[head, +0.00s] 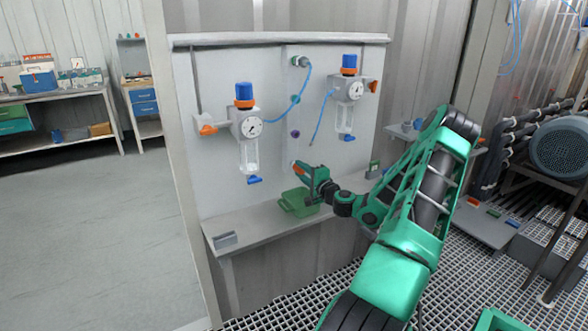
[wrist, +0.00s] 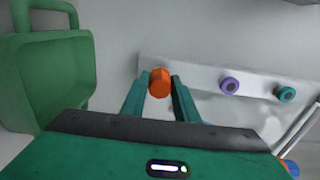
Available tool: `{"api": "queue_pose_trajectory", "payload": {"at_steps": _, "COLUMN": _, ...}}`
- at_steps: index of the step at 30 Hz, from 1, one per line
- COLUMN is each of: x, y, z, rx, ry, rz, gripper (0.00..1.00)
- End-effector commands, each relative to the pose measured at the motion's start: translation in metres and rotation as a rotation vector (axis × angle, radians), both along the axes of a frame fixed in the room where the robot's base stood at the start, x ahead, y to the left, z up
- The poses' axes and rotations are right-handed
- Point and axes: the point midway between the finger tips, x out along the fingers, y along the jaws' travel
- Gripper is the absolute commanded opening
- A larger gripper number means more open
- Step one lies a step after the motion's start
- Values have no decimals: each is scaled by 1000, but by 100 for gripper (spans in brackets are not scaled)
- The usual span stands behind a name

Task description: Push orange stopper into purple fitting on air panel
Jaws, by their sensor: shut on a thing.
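My gripper (wrist: 160,95) is shut on the orange stopper (wrist: 160,82), which shows between its two fingertips in the wrist view. In the head view my gripper (head: 301,168) is in front of the air panel (head: 218,100), above the shelf, and the stopper's orange tip shows at its end. The purple fitting (wrist: 229,86) is on a pale strip of the panel, to the right of the stopper in the wrist view. It also shows in the head view (head: 294,134), above my gripper. The stopper and the purple fitting are apart.
A teal fitting (wrist: 285,94) sits beside the purple one. A green container (head: 299,203) stands on the shelf (head: 245,250) below my gripper. Two gauge units, left (head: 252,127) and right (head: 354,91), flank the fittings, and a blue hose (head: 322,116) hangs near them.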

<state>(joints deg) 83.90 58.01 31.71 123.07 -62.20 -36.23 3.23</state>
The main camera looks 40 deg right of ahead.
Motion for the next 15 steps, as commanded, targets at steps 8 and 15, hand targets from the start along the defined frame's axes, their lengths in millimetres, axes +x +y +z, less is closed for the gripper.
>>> {"api": "queue_pose_trajectory", "payload": {"at_steps": 8, "x": -10, "y": 1, "z": 0, "rx": 1, "ry": 0, "rz": -1, "gripper": 0}}
{"api": "queue_pose_trajectory", "payload": {"at_steps": 15, "x": -18, "y": 4, "z": 0, "rx": 1, "ry": -1, "rz": 0, "gripper": 0}}
